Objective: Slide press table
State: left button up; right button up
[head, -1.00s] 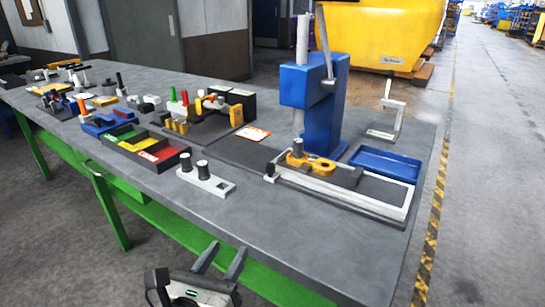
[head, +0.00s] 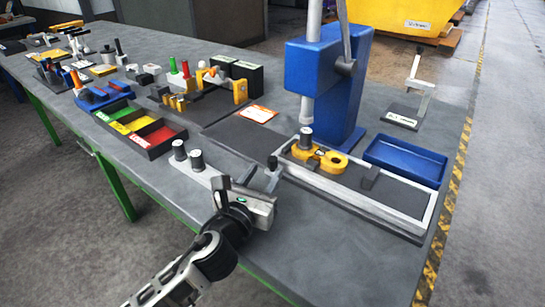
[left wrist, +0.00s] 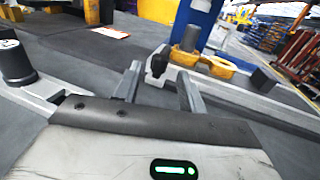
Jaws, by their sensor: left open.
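The press table (head: 395,222) is a long light-framed slide with a dark top, lying under the blue press (head: 330,85). A yellow casting (head: 328,160) and a dark cylinder (head: 306,137) are at its left end. The table's black knob (head: 272,161) sticks out at that end. My left gripper (head: 260,175) is open just in front of the knob. In the left wrist view the knob (left wrist: 156,66) appears between the two fingertips; whether the fingers flank it or stop short, I cannot tell. My right gripper is not in view.
A pale bar with two dark cylinders (head: 196,161) lies close left of my left gripper. A blue tray (head: 405,160) is behind the slide. A red, yellow and green bin (head: 142,128) stands at left. The bench front right is bare.

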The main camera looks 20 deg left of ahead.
aim_at(270, 164)
pick_arm(q)
jog(key=w, duration=0.5)
jog(key=shift+w+d, duration=0.25)
jog(key=shift+w, duration=0.1)
grip_shut()
jog(key=a, duration=0.1)
jog(key=w+a, duration=0.1)
jog(key=a, duration=0.1)
jog(key=a+p, duration=0.1)
jog(key=a, duration=0.1)
jog(key=shift+w, duration=0.4)
jog(key=shift+s+d, duration=0.1)
jog(key=shift+d, duration=0.15)
grip_release()
